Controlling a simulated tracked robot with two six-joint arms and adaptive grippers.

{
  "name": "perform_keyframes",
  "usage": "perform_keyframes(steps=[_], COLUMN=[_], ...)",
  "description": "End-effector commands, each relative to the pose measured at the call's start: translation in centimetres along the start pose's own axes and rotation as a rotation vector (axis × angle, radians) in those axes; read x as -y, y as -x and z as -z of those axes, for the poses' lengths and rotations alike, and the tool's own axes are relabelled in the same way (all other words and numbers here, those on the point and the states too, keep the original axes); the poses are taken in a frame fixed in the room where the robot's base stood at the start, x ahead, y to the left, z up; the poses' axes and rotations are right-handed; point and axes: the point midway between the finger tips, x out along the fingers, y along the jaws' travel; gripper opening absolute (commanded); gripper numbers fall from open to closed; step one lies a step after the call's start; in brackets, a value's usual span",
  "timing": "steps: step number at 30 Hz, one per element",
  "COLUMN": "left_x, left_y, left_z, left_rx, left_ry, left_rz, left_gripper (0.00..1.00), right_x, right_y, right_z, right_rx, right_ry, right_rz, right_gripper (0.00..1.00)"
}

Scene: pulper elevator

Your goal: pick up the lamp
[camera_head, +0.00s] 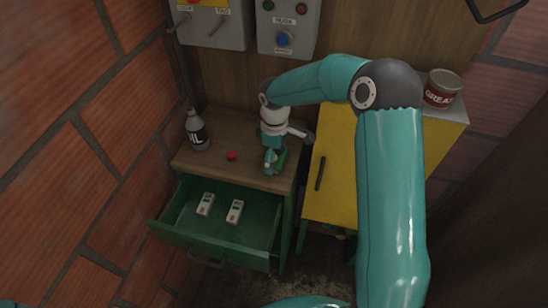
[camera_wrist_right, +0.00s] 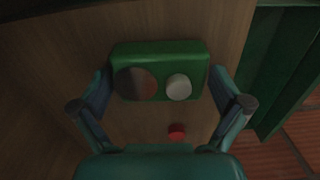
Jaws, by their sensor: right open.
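The lamp (camera_wrist_right: 160,72) is a green box with a dark round lens and a pale round knob on its face. It lies on the wooden top of the drawer cabinet (camera_head: 228,178). In the head view only a bit of its green (camera_head: 280,161) shows beside my right gripper (camera_head: 271,160), which hides most of it. In the wrist view my right gripper (camera_wrist_right: 160,88) is open, with one finger at each side of the lamp. I cannot tell whether the fingers touch it. My left gripper is out of view.
A small red piece (camera_head: 231,155) and an oil bottle (camera_head: 198,131) stand left of the lamp. The green drawer (camera_head: 213,242) below is open, with two small pale boxes in it. A yellow cabinet (camera_head: 330,170) with a grease can (camera_head: 442,88) stands to the right.

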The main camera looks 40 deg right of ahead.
Motion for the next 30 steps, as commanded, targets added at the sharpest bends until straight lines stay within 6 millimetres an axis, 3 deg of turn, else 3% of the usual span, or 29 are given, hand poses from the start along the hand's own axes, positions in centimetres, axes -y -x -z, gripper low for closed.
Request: perform_keyframes(steps=[5, 12, 15, 25, 30], left_x=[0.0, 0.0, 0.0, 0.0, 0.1], left_y=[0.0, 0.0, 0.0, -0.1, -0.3], left_z=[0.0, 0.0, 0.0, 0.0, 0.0], left_rx=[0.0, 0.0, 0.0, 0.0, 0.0], left_ry=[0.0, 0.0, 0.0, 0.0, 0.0], left_rz=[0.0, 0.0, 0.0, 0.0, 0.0], left_gripper=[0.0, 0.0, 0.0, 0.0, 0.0], right_x=[0.0, 0.0, 0.0, 0.0, -0.1], right_y=[0.0, 0.0, 0.1, 0.3, 1.4], right_z=[0.0, 0.0, 0.1, 0.1, 0.2], right_rx=[0.0, 0.0, -0.001, -0.002, -0.003], right_ry=[0.0, 0.0, 0.0, 0.001, 0.002], right_rz=[0.0, 0.0, -0.001, -0.002, -0.004], right_gripper=[0.98, 0.58, 0.46, 0.46, 0.46])
